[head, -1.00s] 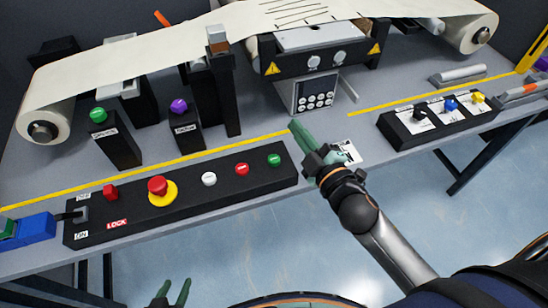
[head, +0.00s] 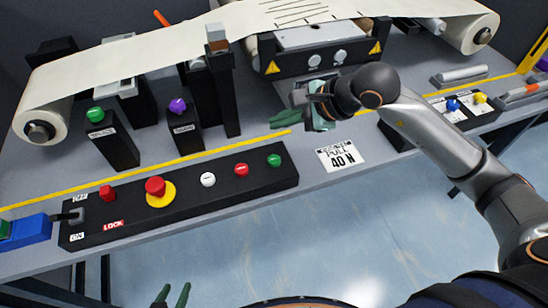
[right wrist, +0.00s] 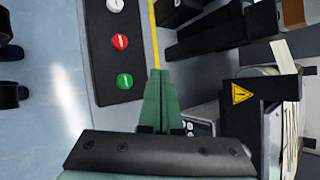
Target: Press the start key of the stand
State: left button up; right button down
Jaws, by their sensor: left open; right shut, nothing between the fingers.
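The black control box (head: 120,228) at the table's front edge carries a row of white (head: 208,180), red (head: 241,169) and green (head: 274,160) buttons. The green button shows in the right wrist view (right wrist: 124,81), left of the fingertips. My right gripper (head: 275,119) is shut and empty, fingers pointing left, above the table behind the green button; its fingertips (right wrist: 160,75) appear apart from the box. The small keypad panel is mostly hidden behind my right gripper; a few keys (right wrist: 197,127) show in the right wrist view. My left gripper (head: 172,296) is open, low at the bottom edge.
A red mushroom button on a yellow base (head: 158,191) sits on the box's left half. Green-topped (head: 96,115) and purple-topped (head: 178,106) posts stand behind. A card reading 40 N (head: 342,155) lies right of the box. My right arm partly covers another button box (head: 400,134).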

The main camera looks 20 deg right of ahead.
jog(key=shift+f, duration=0.1)
jog(key=b, duration=0.4)
send_over(279, 160)
notch_tip(279, 160, down, 7)
jog(key=shift+r, duration=0.2)
jog(key=shift+f+b, duration=0.85)
jog(key=shift+f, duration=0.2)
pick_arm(q)
jog(key=shift+h, duration=0.4)
jog(key=f, duration=0.1)
jog(key=w+d+f, duration=0.1)
jog(key=d+f, duration=0.1)
jog(key=shift+w+d+f, duration=0.25)
jog(key=shift+f, duration=0.05)
jog(key=shift+s+a+f, duration=0.15)
jog(key=shift+a+f, duration=0.05)
jog(key=shift+f, duration=0.05)
